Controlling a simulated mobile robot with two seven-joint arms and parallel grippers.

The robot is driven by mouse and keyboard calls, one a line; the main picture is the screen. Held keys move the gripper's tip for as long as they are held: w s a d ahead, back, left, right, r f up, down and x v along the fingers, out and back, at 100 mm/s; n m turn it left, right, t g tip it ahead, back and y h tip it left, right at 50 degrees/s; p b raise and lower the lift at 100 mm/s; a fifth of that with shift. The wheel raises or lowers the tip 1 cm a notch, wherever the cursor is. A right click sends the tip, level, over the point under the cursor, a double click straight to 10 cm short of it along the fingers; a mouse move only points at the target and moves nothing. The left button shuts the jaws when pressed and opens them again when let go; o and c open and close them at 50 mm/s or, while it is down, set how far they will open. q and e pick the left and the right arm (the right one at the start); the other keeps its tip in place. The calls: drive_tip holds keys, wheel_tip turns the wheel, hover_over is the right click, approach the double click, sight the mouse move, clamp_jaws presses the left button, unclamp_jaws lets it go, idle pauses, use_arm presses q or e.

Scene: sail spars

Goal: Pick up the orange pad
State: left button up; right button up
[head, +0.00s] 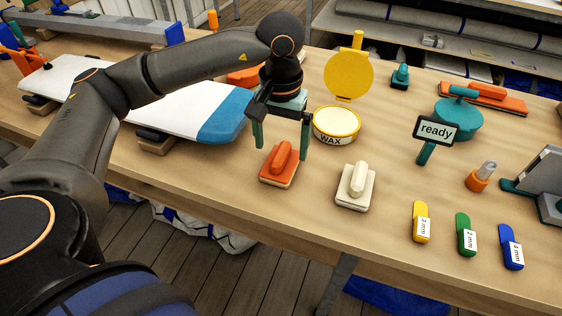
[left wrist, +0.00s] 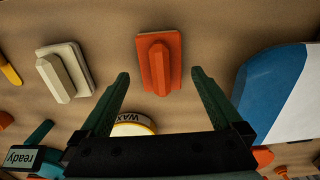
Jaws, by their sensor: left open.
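The orange pad (head: 275,173) lies on the wooden table near its front edge, with a raised orange grip along its top. It also shows in the left wrist view (left wrist: 170,62), upper middle, beyond the fingertips. My left gripper (head: 281,142) is open and empty above and slightly behind the pad, its teal fingers apart. In the left wrist view the left gripper (left wrist: 160,74) has its two fingertips on either side of the pad's lower end, with nothing between them. My right gripper is in neither view.
A cream pad (head: 355,187) lies just right of the orange one. Behind stand a wax tin (head: 337,137) with a raised yellow lid and a ready sign (head: 436,130). A white and blue board (head: 225,118) lies left. Bare table separates the pad from the front edge.

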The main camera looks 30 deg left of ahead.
sight(281, 151)
use_arm(q)
wheel_tip(281, 151, down, 5)
drive_tip(key=shift+w, duration=0.1)
drive_tip(key=c, duration=1.2)
drive_tip(key=shift+r, duration=0.15)
drive_tip(key=shift+r, duration=0.2)
wheel_tip(281, 151, up, 2)
drive_tip(key=s+a+r, duration=0.3)
drive_tip(key=s+a+r+b, duration=0.1)
drive_tip(key=s+a+r, duration=0.2)
drive_tip(key=s+r, duration=0.1)
drive_tip(key=s+a+r, duration=0.3)
drive_tip(key=shift+s+a+r+b, duration=0.15)
drive_tip(key=shift+s+r+b, duration=0.05)
drive_tip(key=shift+s+b, duration=0.1)
